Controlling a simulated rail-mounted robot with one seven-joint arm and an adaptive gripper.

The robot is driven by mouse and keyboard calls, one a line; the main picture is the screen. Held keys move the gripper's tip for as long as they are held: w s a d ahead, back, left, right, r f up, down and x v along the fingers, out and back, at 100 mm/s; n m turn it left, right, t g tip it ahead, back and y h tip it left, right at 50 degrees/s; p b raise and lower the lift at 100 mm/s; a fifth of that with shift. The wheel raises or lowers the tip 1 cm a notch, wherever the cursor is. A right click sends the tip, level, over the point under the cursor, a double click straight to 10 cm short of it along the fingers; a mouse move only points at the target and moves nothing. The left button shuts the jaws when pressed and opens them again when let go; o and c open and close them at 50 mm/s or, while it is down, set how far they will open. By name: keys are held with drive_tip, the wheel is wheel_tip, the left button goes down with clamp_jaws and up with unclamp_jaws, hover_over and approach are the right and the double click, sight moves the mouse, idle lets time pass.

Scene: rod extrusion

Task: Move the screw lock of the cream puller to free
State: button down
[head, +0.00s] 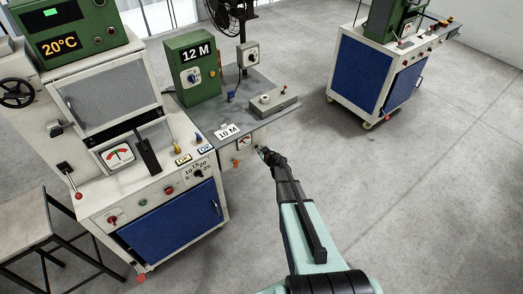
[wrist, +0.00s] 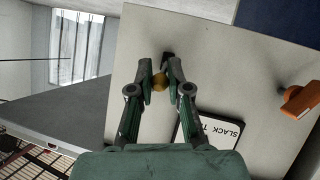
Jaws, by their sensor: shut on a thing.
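My gripper (wrist: 161,72) is shut on a small brass-coloured round knob (wrist: 159,83) in front of a cream panel (wrist: 215,50). A dark part (wrist: 168,59) shows just beyond the fingertips, and its shape is partly hidden by them. I cannot tell for sure that this knob is the screw lock, nor read its lock position. In the head view my gripper (head: 264,153) is at the right end of the cream front (head: 222,163) below the grey bench top, and the knob is hidden or too small there.
An orange handle (wrist: 299,101) sticks out of the panel to the right. A label reading "SLACK T…" (wrist: 212,134) is partly behind my right finger. The control box (head: 273,103) stands on the bench. The floor (head: 370,190) right of the bench is clear.

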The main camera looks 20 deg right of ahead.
drive_tip(key=c, duration=1.1)
unclamp_jaws()
drive_tip(key=v, duration=1.2)
